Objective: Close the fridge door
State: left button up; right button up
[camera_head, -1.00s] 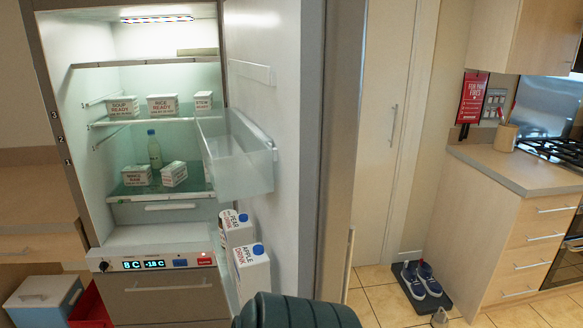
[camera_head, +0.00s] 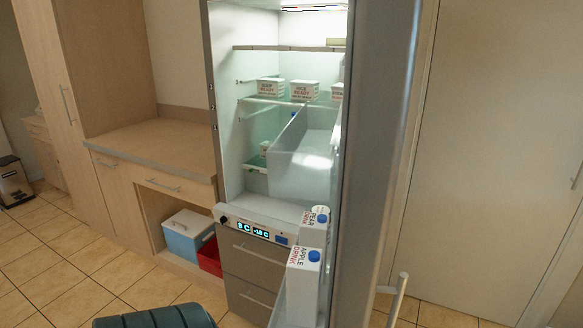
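The fridge (camera_head: 228,200) stands open at the middle of the head view, its lit inside showing from the left. The fridge door (camera_head: 378,130) stands ajar at the fridge's right side, seen nearly edge-on, with its grey outer side toward the right. A pale bar handle (camera_head: 397,300) shows low on the door's outer side. An apple drink carton (camera_head: 304,285) and a pear drink carton (camera_head: 315,230) stand low in the door. Neither of my grippers is in view.
Left of the fridge is a wooden counter (camera_head: 165,150) with a blue-and-white box (camera_head: 187,235) and a red bin (camera_head: 209,256) beneath. A tall pale door (camera_head: 490,150) is at the right. Tiled floor (camera_head: 60,270) is clear at the lower left.

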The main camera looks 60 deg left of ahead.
aim_at(377, 68)
jog(key=i+u, duration=0.15)
jog(key=u, duration=0.3)
jog(key=i+l+u, duration=0.15)
jog(key=u, duration=0.25)
jog(key=i+l+u, duration=0.15)
jog(key=u, duration=0.3)
jog(key=i+l+u, duration=0.1)
jog(key=u, duration=0.3)
jog(key=i+l+u, duration=0.1)
jog(key=l+u, duration=0.2)
jog(key=u, duration=0.15)
jog(key=l+u, duration=0.35)
jog(key=k+l+u, duration=0.15)
jog(key=u, duration=0.2)
jog(key=k+l+u, duration=0.1)
jog(key=u, duration=0.2)
jog(key=l, duration=0.1)
